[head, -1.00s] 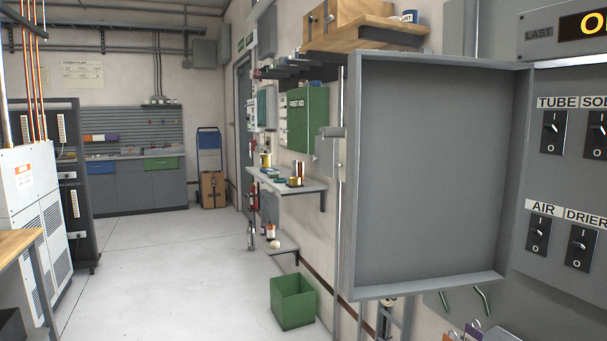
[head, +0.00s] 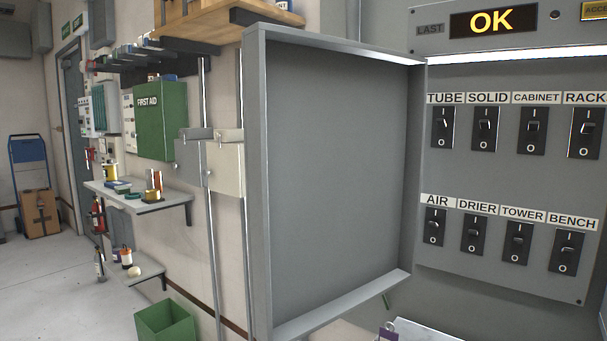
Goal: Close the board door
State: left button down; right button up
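The board door (head: 335,175) is a grey, shallow, tray-like panel that stands open in the middle of the head view. Its hollow inner face is turned toward me, and its right edge meets the left side of the switch board (head: 498,180). The board is uncovered and shows two rows of labelled black switches, such as TUBE, SOLID, AIR and DRIER. A display (head: 491,20) above them reads OK in yellow. Neither of my grippers is in the head view.
A wooden shelf (head: 215,25) is above and left of the door. A green first aid box (head: 162,120) and a small grey shelf (head: 140,198) are on the left wall. A green bin (head: 166,322) stands on the floor below. Open floor (head: 45,270) lies at the left.

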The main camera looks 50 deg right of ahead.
aim_at(334, 127)
jog(key=i, duration=2.35)
jog(key=z, duration=3.9)
jog(key=i, duration=0.5)
jog(key=z, duration=1.4)
jog(key=k, duration=1)
